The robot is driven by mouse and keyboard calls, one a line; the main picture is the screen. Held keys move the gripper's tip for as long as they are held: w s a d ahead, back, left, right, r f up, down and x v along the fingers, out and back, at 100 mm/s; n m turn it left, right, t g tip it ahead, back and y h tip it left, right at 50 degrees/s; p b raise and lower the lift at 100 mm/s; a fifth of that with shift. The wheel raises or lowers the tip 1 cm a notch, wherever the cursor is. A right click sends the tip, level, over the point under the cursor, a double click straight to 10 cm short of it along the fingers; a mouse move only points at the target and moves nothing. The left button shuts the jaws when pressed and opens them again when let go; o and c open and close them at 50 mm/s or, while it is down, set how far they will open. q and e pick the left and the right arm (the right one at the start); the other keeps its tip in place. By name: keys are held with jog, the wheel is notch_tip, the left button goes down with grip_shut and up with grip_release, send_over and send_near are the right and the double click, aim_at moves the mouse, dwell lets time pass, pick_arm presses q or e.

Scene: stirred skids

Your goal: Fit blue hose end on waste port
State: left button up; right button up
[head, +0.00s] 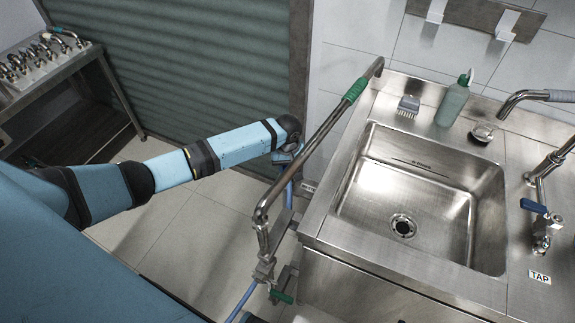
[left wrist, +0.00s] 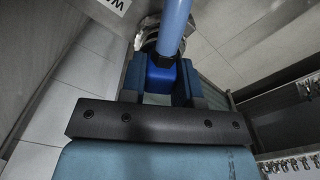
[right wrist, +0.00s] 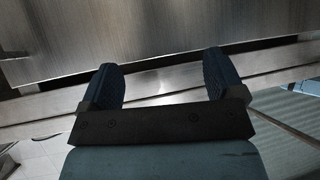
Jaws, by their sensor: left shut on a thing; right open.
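The blue hose (left wrist: 172,30) ends in a darker blue block-shaped cuff (left wrist: 162,78). My left gripper (left wrist: 160,80) is shut on this cuff. In the head view the left gripper (head: 288,156) is beside the sink unit, partly hidden by its wrist, and the hose (head: 289,192) hangs below it. A round metal fitting (left wrist: 146,36), perhaps the waste port, shows behind the hose near a partly cut-off label (left wrist: 116,4). I cannot tell whether the cuff touches it. My right gripper (right wrist: 163,82) is open and empty, facing brushed metal panels.
A slanted steel pipe with a green grip (head: 355,90) passes in front of my left gripper. A steel sink (head: 400,190) stands right, with a bottle (head: 453,103) and brush (head: 408,106) behind it. A fittings table (head: 60,72) is far left. Floor between is clear.

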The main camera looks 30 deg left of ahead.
pick_arm(q)
jog(key=shift+f, duration=0.6)
dwell(0.9)
jog(key=o, duration=1.4)
notch_tip(320, 180, up, 6)
jog(key=p, duration=0.7)
jog(key=shift+r, duration=0.15)
jog(key=shift+r+p, duration=0.95)
jog(key=shift+p, duration=0.2)
jog(key=shift+f, duration=0.1)
jog(key=shift+s, duration=0.15)
